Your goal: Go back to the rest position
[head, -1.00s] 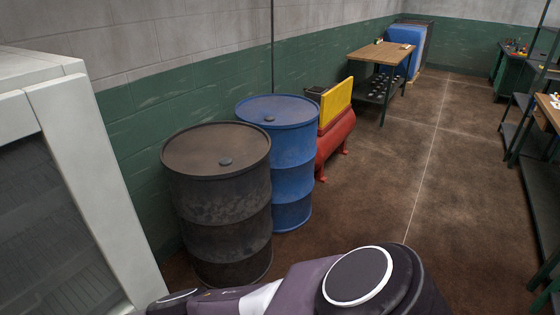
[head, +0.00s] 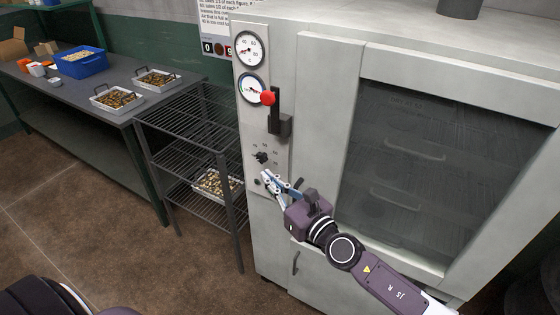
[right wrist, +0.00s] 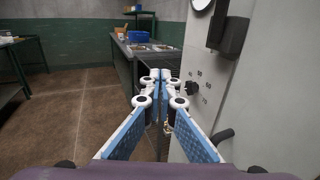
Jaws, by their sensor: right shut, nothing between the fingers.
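My right gripper (head: 268,178) is in front of the lower control panel of a large grey oven-like cabinet (head: 318,80). Its fingers are together with nothing between them. They point up and left, close to a black dial (head: 262,157); I cannot tell whether they touch the panel. In the right wrist view the blue-padded fingers (right wrist: 160,78) meet at the tips, left of the dial (right wrist: 194,88). My left gripper is out of view; only purple parts of my body show at the bottom left.
The cabinet carries two gauges (head: 249,49) and a red-knobbed lever (head: 277,112). Left of it stand a wire rack (head: 190,128) with a filled tray (head: 217,186) and a table (head: 60,92) with trays and a blue bin (head: 81,62). Open floor (head: 110,220) lies at left.

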